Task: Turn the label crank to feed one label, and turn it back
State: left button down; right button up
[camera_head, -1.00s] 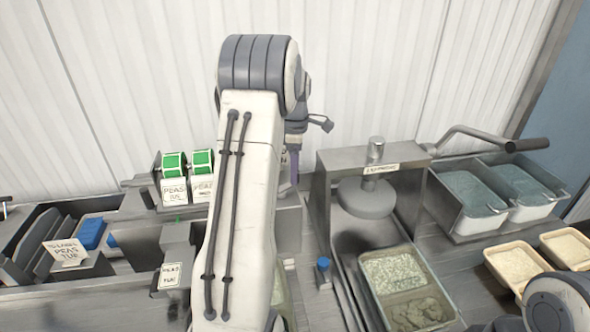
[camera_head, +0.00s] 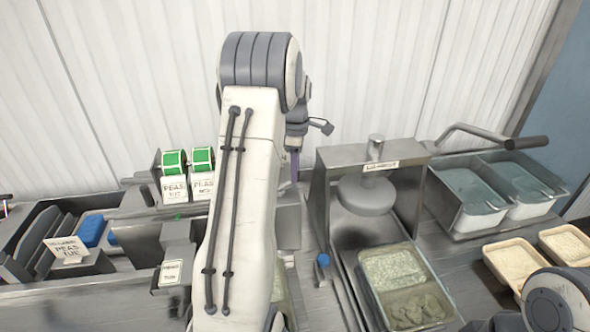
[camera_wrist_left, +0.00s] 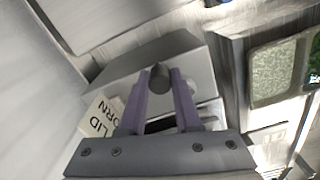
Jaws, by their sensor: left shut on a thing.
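My left gripper (camera_wrist_left: 160,100) has its two purple fingers closed on either side of a dark round knob (camera_wrist_left: 160,77), which looks like the handle of the label crank. The knob is in front of a grey metal box (camera_wrist_left: 190,65) in the left wrist view. In the head view my left arm hides most of the crank and the gripper; only a purple finger (camera_head: 294,167) shows. Label rolls with green labels (camera_head: 174,163) stand left of the arm, with printed white labels (camera_head: 174,189) hanging below. My right gripper is not in view.
A metal press (camera_head: 366,193) stands right of the arm, with a filled tray (camera_head: 451,301) before it. A blue-topped knob (camera_head: 323,260) is near the arm. The wall is close behind.

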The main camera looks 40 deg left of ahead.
pick_arm(q)
jog(key=m, duration=0.1)
jog(key=d+m, duration=0.1)
jog(key=shift+s+d+r+m, duration=0.1)
jog(key=shift+s+m, duration=0.1)
jog(key=shift+m, duration=0.2)
jog(key=m, duration=0.2)
jog(key=s+d+m, duration=0.1)
jog(key=m, duration=0.1)
jog(key=s+d+m, duration=0.1)
jog(key=m, duration=0.2)
jog(key=s+m, duration=0.1)
jog(key=m, duration=0.1)
jog(key=shift+d, duration=0.3)
jog(key=s+m, duration=0.1)
jog(key=m, duration=0.2)
jog(key=s+m, duration=0.1)
jog(key=m, duration=0.1)
jog(key=shift+s, duration=0.3)
jog(key=shift+s+a+m+p, duration=0.2)
jog(key=shift+s+m, duration=0.2)
jog(key=shift+m, duration=0.7)
jog(key=shift+s+a+m+p, duration=0.15)
jog(key=shift+s+m, duration=0.3)
jog(key=shift+m, duration=0.65)
jog(key=shift+s+a+m+p, duration=0.15)
jog(key=shift+s+m, duration=0.25)
jog(key=shift+m, duration=0.7)
jog(key=shift+a, duration=0.1)
